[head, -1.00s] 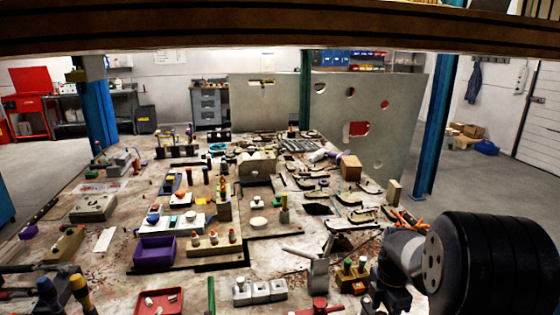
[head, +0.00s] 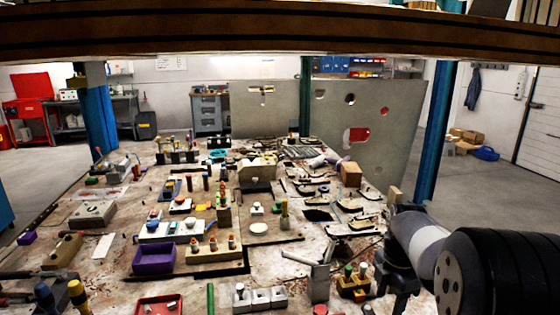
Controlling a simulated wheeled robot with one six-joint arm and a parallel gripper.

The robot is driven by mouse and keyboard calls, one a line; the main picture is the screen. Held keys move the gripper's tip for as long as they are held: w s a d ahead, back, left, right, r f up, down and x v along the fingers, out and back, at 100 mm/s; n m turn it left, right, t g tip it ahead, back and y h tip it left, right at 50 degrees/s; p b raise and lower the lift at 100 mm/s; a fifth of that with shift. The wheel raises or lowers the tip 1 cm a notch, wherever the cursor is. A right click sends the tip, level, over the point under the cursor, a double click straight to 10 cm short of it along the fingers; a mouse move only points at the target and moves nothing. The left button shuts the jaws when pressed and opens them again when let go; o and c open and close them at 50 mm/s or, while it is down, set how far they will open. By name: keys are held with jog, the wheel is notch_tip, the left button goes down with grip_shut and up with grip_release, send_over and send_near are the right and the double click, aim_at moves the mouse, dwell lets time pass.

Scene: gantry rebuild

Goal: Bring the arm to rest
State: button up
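My arm comes in at the lower right of the head view, with a large black rounded joint (head: 500,270) and a grey link (head: 420,238) reaching left over the table's right edge. A dark part at its end, which looks like my gripper (head: 393,278), hangs downward beside the link. Its fingertips cannot be made out, so I cannot tell whether it is open or shut. No held thing shows.
The cluttered worktable (head: 105,285) fills the middle. A blue post (head: 432,135) rises behind the arm. A dark beam (head: 280,30) crosses the top.

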notch_tip(320, 180, down, 7)
jog(key=shift+m, duration=0.4)
jog(key=m, duration=0.5)
jog(key=shift+m, duration=0.3)
jog(key=m, duration=1.2)
jog(key=shift+m, duration=0.3)
jog(key=m, duration=0.5)
jog(key=shift+m, duration=0.4)
jog(key=shift+r, duration=0.2)
